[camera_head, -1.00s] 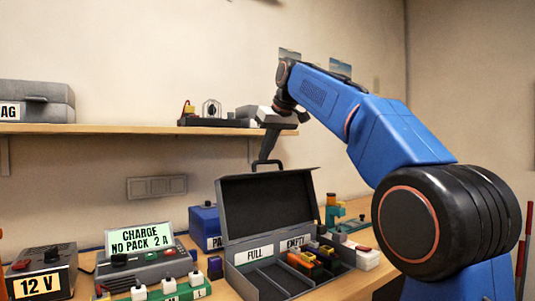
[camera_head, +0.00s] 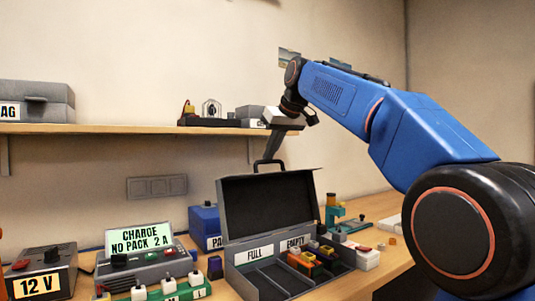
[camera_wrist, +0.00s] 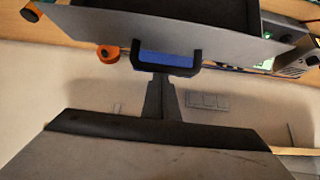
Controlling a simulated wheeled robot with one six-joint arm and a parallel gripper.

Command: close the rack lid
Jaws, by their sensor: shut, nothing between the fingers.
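The dark grey rack (camera_head: 236,277) stands on the bench with its lid (camera_head: 268,207) raised, leaning slightly back. A black handle (camera_head: 270,163) sticks up from the lid's top edge. My gripper (camera_head: 269,158) is shut and points down at the handle from above; whether it touches cannot be told. In the wrist view the shut fingers (camera_wrist: 161,78) end at the handle (camera_wrist: 166,66), with the lid (camera_wrist: 180,28) beyond. Inside the rack, compartments labelled FULL and EMPTY show; several coloured packs (camera_head: 312,258) sit on the EMPTY side.
A charger (camera_head: 145,265) with a lit display and a 12 V box (camera_head: 42,272) stand left of the rack. A blue box (camera_head: 204,222) is behind it. A teal device (camera_head: 335,212) stands to the right. A shelf (camera_head: 100,129) runs above along the wall.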

